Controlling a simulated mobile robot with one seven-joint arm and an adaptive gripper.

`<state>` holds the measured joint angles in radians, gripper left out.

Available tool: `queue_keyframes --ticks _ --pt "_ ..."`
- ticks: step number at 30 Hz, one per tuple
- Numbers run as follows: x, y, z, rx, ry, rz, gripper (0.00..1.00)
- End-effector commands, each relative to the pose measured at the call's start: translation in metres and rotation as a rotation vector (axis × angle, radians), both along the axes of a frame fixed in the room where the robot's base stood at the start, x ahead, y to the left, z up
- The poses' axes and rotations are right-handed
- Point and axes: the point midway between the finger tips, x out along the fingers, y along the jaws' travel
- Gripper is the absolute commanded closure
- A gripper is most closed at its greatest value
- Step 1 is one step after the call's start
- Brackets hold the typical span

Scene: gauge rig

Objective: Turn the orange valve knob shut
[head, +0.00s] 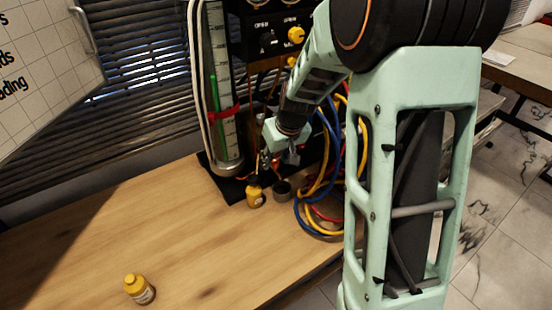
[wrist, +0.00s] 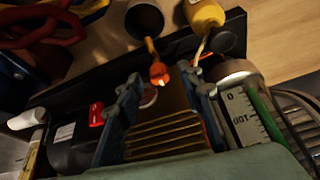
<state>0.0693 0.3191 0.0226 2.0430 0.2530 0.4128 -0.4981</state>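The orange valve knob (wrist: 158,74) shows in the wrist view, just beyond and between my fingertips, nearer the left one. It sits near a thin yellowish tube, with ribbed brass-coloured fins below it in the picture. My gripper (wrist: 167,90) is open, its two blue-grey fingers apart on either side of the knob. I cannot see either finger touching it. In the head view my gripper (head: 272,158) is low at the base of the rig, pointing down. I cannot make out the orange knob there; my gripper and the rig's parts crowd that spot.
A yellow bottle (head: 255,194) and a dark cup (head: 282,191) stand close to my gripper. The glass gauge column (head: 222,110) rises left of it; coloured hoses (head: 322,205) hang right. The wooden tabletop (head: 110,235) is mostly clear.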

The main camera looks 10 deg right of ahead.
Motion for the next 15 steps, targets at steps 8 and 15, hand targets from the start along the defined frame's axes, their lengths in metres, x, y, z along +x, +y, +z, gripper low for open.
queue_keyframes --ticks 8,15 --pt "-0.0001 -0.0001 0.0003 0.000 0.000 0.000 0.84" --pt "-0.0001 -0.0001 0.0004 0.000 0.000 0.000 1.00"
